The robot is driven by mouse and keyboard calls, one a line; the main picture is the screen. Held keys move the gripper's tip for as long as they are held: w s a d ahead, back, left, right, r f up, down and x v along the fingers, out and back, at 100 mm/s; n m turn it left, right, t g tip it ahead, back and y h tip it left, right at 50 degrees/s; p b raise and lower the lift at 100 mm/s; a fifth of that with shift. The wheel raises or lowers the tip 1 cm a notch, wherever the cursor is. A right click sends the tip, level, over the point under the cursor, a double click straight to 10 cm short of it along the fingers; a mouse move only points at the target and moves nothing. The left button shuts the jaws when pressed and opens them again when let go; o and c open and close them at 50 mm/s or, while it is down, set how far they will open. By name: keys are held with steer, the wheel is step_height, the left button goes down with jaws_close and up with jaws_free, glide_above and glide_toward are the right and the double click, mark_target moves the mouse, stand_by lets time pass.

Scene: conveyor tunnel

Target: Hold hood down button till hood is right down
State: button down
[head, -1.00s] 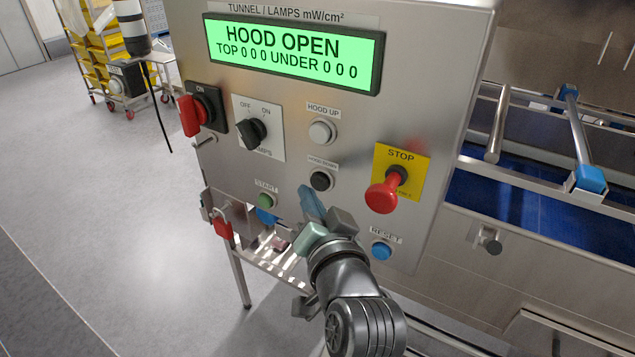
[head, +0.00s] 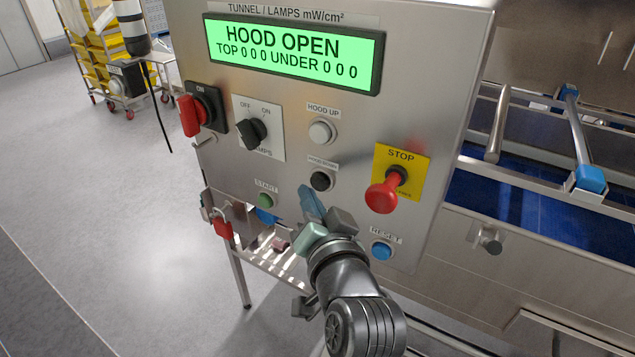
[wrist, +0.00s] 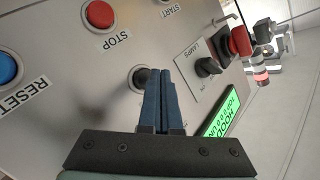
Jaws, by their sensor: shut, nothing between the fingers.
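The black hood down button (head: 321,180) sits on the steel panel below the white hood up button (head: 320,131). My gripper (head: 308,192) is shut and empty, its blue fingertips just below and left of the black button in the head view. In the wrist view the shut fingers (wrist: 163,75) point at the panel beside the black button (wrist: 140,77) and partly cover it. I cannot tell whether the tips touch the panel. The green display (head: 294,54) reads HOOD OPEN, TOP 0 0 0 UNDER 0 0 0.
A red STOP knob (head: 382,196) sticks out to the right, with a blue RESET button (head: 381,250) below it. A green START button (head: 265,200), a lamps switch (head: 252,132) and a red rotary switch (head: 191,115) are at left. The blue conveyor belt (head: 520,203) lies right.

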steer(key=shift+w+d, duration=0.1)
steer(key=shift+w+d, duration=0.15)
steer(key=shift+w, duration=0.1)
stand_by(0.3)
steer(key=shift+w+d, duration=0.4)
steer(key=shift+w, duration=0.05)
stand_by(1.7)
stand_by(3.9)
steer(key=shift+s+a, duration=0.6)
steer(key=shift+s, duration=0.2)
steer(key=shift+s+a+p, duration=0.45)
steer(key=shift+s+a, duration=0.3)
steer(key=shift+s, duration=0.25)
steer(key=shift+s+a+p, duration=0.45)
steer(key=shift+s+a, duration=0.3)
steer(key=shift+s, duration=0.25)
